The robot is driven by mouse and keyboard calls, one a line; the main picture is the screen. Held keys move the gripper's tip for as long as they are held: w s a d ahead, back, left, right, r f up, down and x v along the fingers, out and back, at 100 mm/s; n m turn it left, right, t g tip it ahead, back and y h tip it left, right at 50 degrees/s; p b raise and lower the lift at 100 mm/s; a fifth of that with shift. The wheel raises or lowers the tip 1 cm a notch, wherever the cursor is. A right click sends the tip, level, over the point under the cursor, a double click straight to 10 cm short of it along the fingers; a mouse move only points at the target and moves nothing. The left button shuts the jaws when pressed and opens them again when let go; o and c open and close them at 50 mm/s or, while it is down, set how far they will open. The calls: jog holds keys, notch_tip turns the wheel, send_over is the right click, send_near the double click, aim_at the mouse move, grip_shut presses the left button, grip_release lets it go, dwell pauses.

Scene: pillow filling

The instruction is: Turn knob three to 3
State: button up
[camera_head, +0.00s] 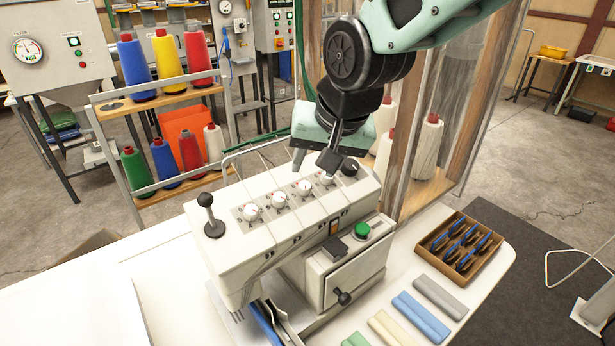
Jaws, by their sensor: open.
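A white machine (300,225) stands on the table with a row of white dial knobs along its sloped top. Counting from the left, the first knob (250,212) and second knob (278,199) are clear of my gripper. The third knob (304,187) shows just below my fingers. A fourth knob (327,179) lies partly behind my right finger. My gripper (317,163) is open, pointing down, with its fingers apart above and behind the third and fourth knobs. Contact cannot be told. The dial numbers and exact pointer settings are too small to read.
A green button (362,230) is on the front. A brown tray (430,243) and rolled fabrics (421,318) lie right. A thread rack (165,193) stands behind.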

aim_at(305, 185)
jog(key=x, duration=0.6)
jog(key=shift+w+f, duration=0.1)
jog(key=shift+f, duration=0.1)
grip_shut()
